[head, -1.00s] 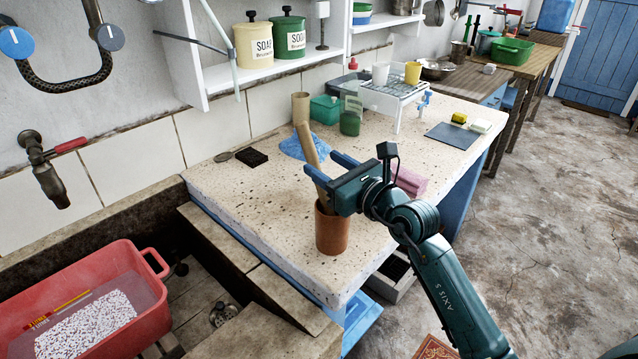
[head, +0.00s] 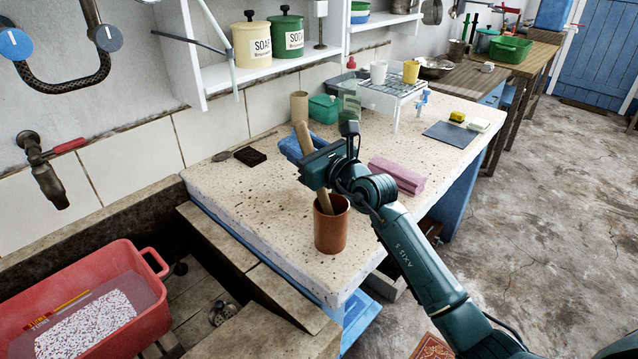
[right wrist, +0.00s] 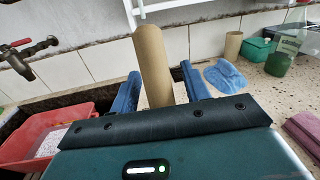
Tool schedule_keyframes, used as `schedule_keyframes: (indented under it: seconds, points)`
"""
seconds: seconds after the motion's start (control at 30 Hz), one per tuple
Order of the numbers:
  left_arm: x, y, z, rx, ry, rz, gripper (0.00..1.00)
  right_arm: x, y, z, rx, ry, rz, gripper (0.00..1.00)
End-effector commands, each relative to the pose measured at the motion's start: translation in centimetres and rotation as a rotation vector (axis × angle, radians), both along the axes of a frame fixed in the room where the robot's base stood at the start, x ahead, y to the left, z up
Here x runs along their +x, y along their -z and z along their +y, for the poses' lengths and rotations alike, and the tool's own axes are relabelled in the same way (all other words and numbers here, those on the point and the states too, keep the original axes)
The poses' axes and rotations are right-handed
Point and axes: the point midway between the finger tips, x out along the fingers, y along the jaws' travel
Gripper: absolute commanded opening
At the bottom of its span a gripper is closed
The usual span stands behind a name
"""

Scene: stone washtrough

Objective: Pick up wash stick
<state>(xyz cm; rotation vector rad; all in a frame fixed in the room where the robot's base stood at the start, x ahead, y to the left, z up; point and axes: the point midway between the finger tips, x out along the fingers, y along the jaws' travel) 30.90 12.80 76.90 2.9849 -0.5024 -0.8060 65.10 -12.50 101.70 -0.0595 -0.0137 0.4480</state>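The wash stick (head: 302,136), a tan wooden rod, stands tilted in a terracotta pot (head: 331,231) near the front edge of the speckled counter. Its lower end is hidden inside the pot. My right gripper (head: 298,160) is at the stick's upper part, above the pot, with the palm hiding some of the rod. In the right wrist view the stick (right wrist: 153,62) stands between the two blue fingers of the right gripper (right wrist: 159,70), with a visible gap on the right side. The gripper is open around it. My left gripper is not in view.
The counter (head: 245,205) also holds a pink block (head: 397,175), a tan tube (head: 299,105), a dark brush (head: 250,156) and a green box (head: 324,109). A red basin (head: 90,300) stands in the trough at left. The counter between brush and pot is clear.

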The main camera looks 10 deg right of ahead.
Motion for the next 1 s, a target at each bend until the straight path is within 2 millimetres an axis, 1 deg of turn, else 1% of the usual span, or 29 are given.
schedule_keyframes:
  seconds: [0.03, 0.07, 0.53, 0.83, 1.0]
  points:
    - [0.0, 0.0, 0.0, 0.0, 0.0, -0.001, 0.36, 0.0, 0.0, 0.0, 0.0, 0.0, 0.0, 0.42]
    - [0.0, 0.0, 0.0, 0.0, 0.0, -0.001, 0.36, 0.0, 0.0, 0.0, 0.0, 0.0, 0.0, 0.4]
    - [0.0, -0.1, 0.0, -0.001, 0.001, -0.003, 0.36, 0.0, 0.0, 0.0, 0.0, 0.0, 0.0, 0.01]
    - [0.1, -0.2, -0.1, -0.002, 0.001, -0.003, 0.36, 0.0, -0.2, 0.0, 0.0, 0.001, -0.001, 0.0]
    - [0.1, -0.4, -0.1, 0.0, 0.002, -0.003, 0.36, 0.0, -1.5, 0.0, 0.0, 0.0, -0.003, 0.0]
